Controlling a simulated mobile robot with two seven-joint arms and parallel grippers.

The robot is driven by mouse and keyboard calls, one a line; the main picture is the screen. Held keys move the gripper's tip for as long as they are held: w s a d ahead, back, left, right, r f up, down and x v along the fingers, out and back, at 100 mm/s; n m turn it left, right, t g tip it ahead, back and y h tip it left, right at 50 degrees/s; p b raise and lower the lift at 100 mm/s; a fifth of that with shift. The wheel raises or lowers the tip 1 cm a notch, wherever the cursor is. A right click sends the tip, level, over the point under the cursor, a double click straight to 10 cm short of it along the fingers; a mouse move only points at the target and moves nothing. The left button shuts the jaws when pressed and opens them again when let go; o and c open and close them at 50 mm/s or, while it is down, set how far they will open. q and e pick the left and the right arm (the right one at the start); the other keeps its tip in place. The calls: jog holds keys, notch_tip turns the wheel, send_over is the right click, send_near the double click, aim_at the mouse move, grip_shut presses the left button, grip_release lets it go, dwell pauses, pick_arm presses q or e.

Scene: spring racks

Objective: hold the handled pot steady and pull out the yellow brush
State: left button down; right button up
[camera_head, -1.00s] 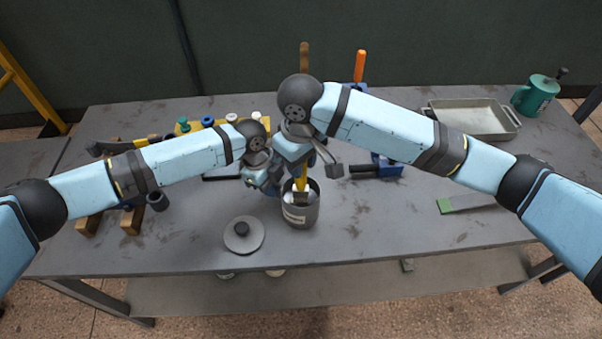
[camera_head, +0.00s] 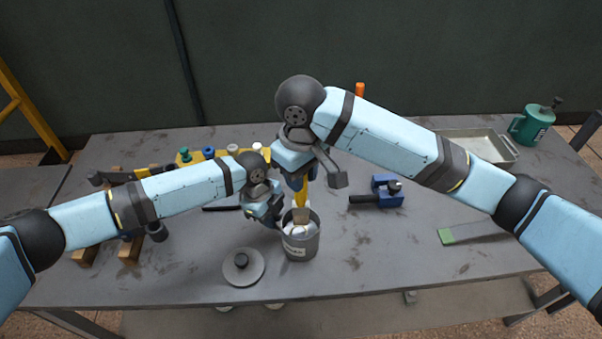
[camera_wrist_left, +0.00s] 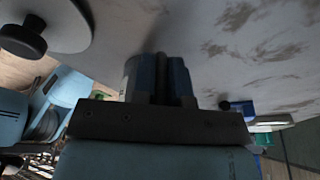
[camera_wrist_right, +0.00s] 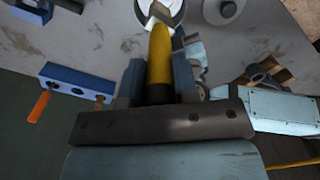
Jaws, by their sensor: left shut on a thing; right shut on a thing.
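The grey handled pot (camera_head: 300,245) with a white label stands upright on the table. My left gripper (camera_head: 275,216) is low at its left side, shut on its handle; the grip itself is mostly hidden. In the left wrist view its fingers (camera_wrist_left: 163,75) are close together against the pot. The yellow brush (camera_head: 302,195) stands nearly upright above the pot, its lower end at the pot's mouth. My right gripper (camera_head: 300,180) is above the pot, shut on the brush. In the right wrist view the yellow handle (camera_wrist_right: 160,45) lies between its fingers.
A round grey lid (camera_head: 232,272) with a black knob lies left of the pot. A blue clamp-like tool (camera_head: 390,198) and a green-ended scraper (camera_head: 446,236) lie to the right.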

pick_arm(q)
jog(key=c, duration=1.1)
grip_release()
jog(key=shift+o, duration=0.2)
